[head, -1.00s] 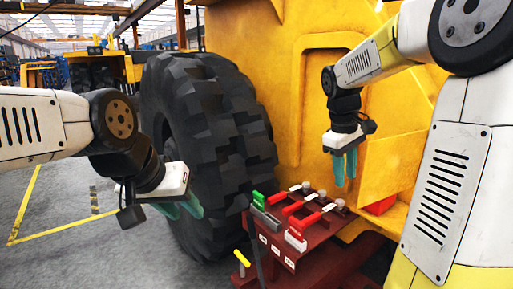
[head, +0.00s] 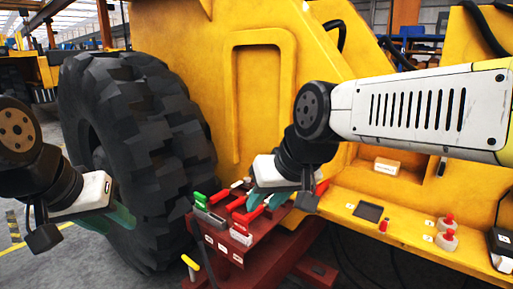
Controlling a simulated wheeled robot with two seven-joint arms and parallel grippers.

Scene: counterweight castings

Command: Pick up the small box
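A small tan box (head: 387,166) with a pale label sits in a recess of the yellow machine body at the right, beyond my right forearm. My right gripper (head: 268,197) has teal fingers that point down over the dark red lever panel, left of the box and well apart from it. Its fingers look parted with nothing seen between them. Whether they touch a lever is unclear. My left gripper (head: 122,216) is at the left in front of the big tyre, far from the box. Its fingers are partly hidden, and I see nothing held.
The lever panel (head: 228,243) carries red, green and grey handles. A yellow-handled lever (head: 190,262) stands at its left. The large black tyre (head: 140,150) fills the left. The yellow ledge (head: 400,224) at right holds red-topped knobs (head: 447,238) and a dark square opening (head: 370,211).

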